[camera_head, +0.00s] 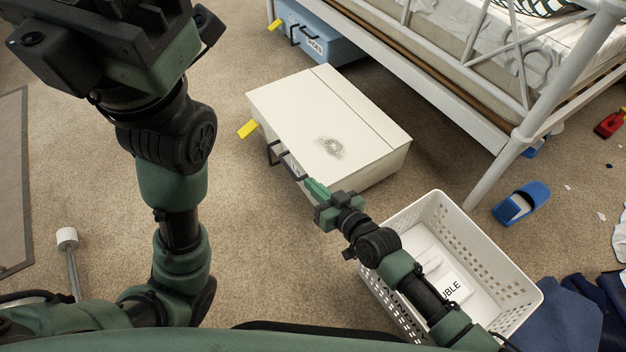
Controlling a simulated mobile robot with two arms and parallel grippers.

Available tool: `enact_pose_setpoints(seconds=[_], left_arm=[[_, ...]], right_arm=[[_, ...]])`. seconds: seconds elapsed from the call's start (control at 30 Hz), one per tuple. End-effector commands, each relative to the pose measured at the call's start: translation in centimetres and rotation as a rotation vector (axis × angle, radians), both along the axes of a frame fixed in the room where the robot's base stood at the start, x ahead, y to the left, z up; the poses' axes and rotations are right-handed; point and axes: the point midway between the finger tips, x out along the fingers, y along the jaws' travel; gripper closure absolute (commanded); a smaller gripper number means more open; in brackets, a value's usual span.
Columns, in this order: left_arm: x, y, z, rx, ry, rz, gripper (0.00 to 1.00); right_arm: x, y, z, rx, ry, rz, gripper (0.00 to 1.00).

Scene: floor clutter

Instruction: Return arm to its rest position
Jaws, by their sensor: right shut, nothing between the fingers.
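My right arm reaches in from the lower right, over the white basket. My right gripper (317,187) is shut and empty, close to the dark handle (286,164) of a white box (320,115); I cannot tell if it touches the box. My left arm rises large on the left side. The end of the left arm runs to the top edge, and its fingertips do not show.
A white basket (510,291) with a labelled item stands under my right forearm. A white bed frame (470,110) fills the upper right, with a blue box (325,38) at its end. A blue slipper (522,203) and dark clothes (560,318) lie right.

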Motion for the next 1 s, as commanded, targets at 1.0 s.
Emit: enact_pose_setpoints(seconds=[1.0], left_arm=[[4.0, 0.7, -3.2, -0.019, 0.282, -0.015, 0.53]], right_arm=[[-9.4, -11.2, 43.0, 0.511, -0.916, -0.327, 1.0]])
